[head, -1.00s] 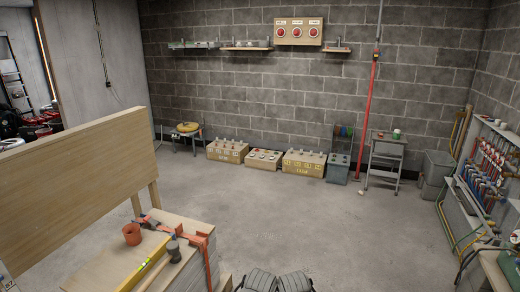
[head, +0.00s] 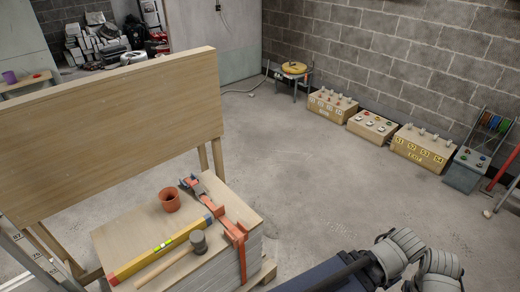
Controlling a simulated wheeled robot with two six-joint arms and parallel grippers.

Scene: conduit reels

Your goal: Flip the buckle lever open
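An orange strap (head: 225,222) runs over the top of a stack of boards (head: 125,241) and down its near right side. A dark metal buckle (head: 191,184) sits on the strap near the far edge of the stack. The buckle's lever is too small to tell whether it is open or closed. Grey rounded parts of my own arms show at the bottom right, apart from the stack. Neither gripper's fingers are in view.
A terracotta pot (head: 170,200), a yellow level (head: 150,257) and a mallet (head: 198,242) lie around the strap on the stack. A tall wooden panel (head: 110,130) stands behind it. Floor to the right is open; boxes (head: 331,104) line the wall.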

